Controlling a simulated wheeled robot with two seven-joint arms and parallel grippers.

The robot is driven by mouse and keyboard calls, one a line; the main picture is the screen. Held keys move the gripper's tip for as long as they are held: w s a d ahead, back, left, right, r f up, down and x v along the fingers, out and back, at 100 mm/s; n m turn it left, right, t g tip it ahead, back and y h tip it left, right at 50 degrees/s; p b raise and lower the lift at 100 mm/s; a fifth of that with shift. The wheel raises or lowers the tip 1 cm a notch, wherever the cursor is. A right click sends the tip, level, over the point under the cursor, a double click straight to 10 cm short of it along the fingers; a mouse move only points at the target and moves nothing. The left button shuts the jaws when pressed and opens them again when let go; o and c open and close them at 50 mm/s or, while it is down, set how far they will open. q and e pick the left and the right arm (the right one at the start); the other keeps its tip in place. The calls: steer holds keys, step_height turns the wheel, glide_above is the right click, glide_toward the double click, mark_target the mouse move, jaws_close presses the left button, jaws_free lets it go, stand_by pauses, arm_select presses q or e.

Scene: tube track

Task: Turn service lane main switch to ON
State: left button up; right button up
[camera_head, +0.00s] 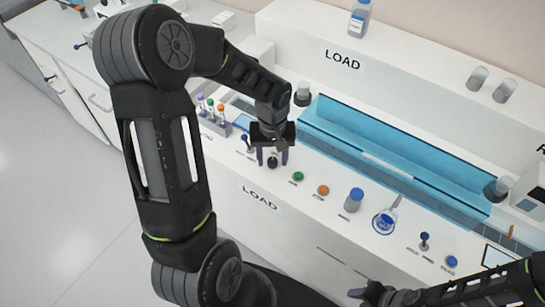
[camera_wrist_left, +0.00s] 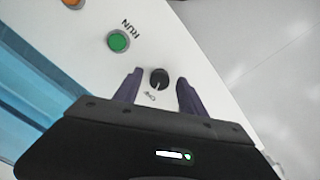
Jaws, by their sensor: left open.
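The main switch is a small black rotary knob (camera_head: 272,163) on the white front panel, left of the green button. In the left wrist view the knob (camera_wrist_left: 159,78) has a pale pointer mark, and an "ON" label is printed beside it. My left gripper (camera_head: 272,157) is open, with its two dark fingers on either side of the knob. In the wrist view the fingers (camera_wrist_left: 158,88) straddle the knob with gaps on both sides; I see no contact. My right gripper (camera_head: 365,294) is at the bottom, low in the head view; its jaw state is unclear.
The green RUN button (camera_head: 298,176) and orange button (camera_head: 323,190) sit right of the knob. A blue-capped cylinder (camera_head: 354,200), a blue round dish (camera_head: 384,222) and a toggle lever (camera_head: 424,241) follow. A rack of tubes (camera_head: 212,117) stands left. A blue trough (camera_head: 390,150) lies behind.

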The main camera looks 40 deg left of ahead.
arm_select(q)
steer(key=shift+f, duration=0.3)
jaws_close()
stand_by(0.4)
